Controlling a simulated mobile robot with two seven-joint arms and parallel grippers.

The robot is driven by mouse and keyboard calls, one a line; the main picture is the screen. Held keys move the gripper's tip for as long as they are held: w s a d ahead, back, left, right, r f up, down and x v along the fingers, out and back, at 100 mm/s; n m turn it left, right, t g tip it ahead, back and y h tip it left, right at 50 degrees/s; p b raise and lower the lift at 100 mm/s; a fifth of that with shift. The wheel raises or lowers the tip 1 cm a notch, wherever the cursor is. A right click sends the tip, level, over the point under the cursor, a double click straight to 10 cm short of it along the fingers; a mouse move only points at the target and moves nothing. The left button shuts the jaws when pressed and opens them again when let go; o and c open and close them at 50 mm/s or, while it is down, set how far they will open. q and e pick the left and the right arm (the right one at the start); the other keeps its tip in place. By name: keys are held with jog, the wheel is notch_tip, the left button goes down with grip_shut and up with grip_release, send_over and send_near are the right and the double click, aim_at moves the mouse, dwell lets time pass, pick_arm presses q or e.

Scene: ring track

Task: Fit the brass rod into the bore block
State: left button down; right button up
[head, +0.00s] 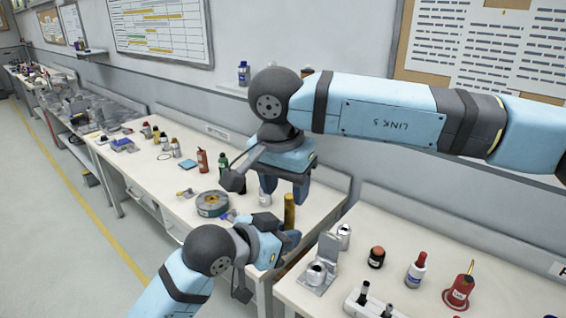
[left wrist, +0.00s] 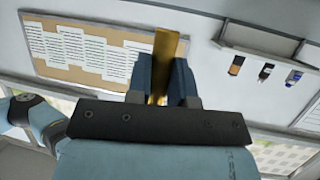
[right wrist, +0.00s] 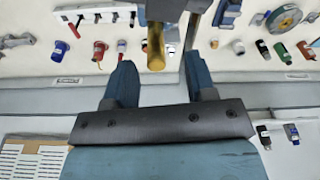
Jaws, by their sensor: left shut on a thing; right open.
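The brass rod (head: 289,211) stands roughly upright above the gap between the two benches. My left gripper (head: 291,241) is shut on it, with its upper part sticking out above the fingers. The left wrist view shows the rod (left wrist: 165,50) between the left fingers (left wrist: 166,65). My right gripper (head: 284,193) is open above, fingers pointing down. In the right wrist view the rod's end (right wrist: 155,50) is in line with the gap between the open right fingers (right wrist: 158,66); I cannot tell whether they touch it. I cannot clearly identify the bore block.
A tape reel (head: 212,204), a red extinguisher-like bottle (head: 202,161) and other small items stand on the left bench. The floor at left is clear.

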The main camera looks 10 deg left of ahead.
jog(key=shift+w+d+f, duration=0.1)
jog(key=shift+w+f, duration=0.1)
jog(key=shift+f, duration=1.05)
jog(key=shift+w+d+f, duration=0.1)
jog(key=shift+w+f, duration=0.05)
jog(key=shift+f, duration=1.1)
jog(key=shift+a, duration=0.1)
grip_shut()
pick_arm(q)
jog(key=c, duration=0.9)
grip_release()
